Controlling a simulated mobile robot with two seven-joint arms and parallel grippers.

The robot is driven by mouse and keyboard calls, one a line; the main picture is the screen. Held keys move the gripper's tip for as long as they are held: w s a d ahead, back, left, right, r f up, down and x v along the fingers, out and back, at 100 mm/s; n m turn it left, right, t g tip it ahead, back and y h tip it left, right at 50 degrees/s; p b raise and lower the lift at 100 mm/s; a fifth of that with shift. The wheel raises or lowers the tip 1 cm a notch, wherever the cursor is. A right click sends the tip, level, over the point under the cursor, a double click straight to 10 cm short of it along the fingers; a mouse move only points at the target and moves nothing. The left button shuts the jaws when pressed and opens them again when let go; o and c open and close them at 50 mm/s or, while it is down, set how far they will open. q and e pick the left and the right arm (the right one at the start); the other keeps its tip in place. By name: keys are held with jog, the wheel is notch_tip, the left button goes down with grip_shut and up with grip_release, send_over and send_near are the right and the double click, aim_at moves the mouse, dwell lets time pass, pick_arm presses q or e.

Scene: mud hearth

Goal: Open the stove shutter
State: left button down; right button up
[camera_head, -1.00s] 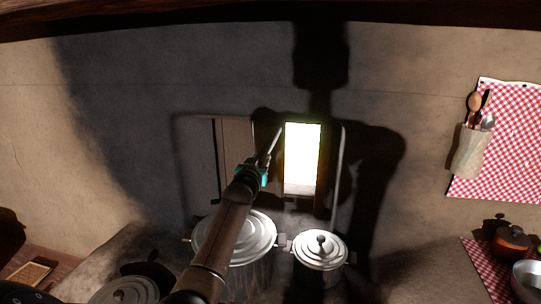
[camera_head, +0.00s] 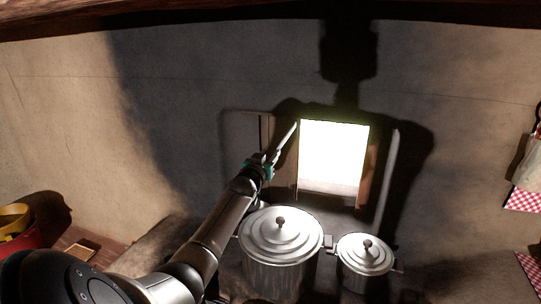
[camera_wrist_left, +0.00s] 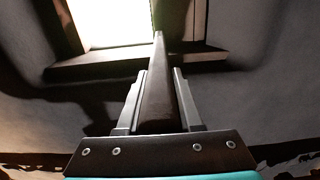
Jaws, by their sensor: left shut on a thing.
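The stove shutter (camera_wrist_left: 157,95) is a dark, narrow panel seen edge-on in the left wrist view. It runs up between the two fingers of my left gripper (camera_wrist_left: 157,88), which is shut on it. In the head view my left gripper (camera_head: 279,148) is at the left side of the bright opening (camera_head: 334,155) in the wall. The opening is wide and uncovered across most of its width. The gripper and arm hide part of the shutter there. My right gripper is in neither view.
A large lidded metal pot (camera_head: 281,260) stands below the opening, close to my left forearm. A smaller lidded pot (camera_head: 364,262) stands to its right. A yellow bowl (camera_head: 14,220) is at the far left. A checkered cloth (camera_head: 524,200) hangs at the far right.

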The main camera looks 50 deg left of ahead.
pick_arm(q)
jog(key=c, duration=0.6)
grip_release()
jog(key=shift+o, duration=0.2)
jog(key=shift+s+d, duration=0.35)
jog(key=shift+s, duration=0.15)
jog(key=p+v, duration=0.3)
jog(key=v, duration=1.1)
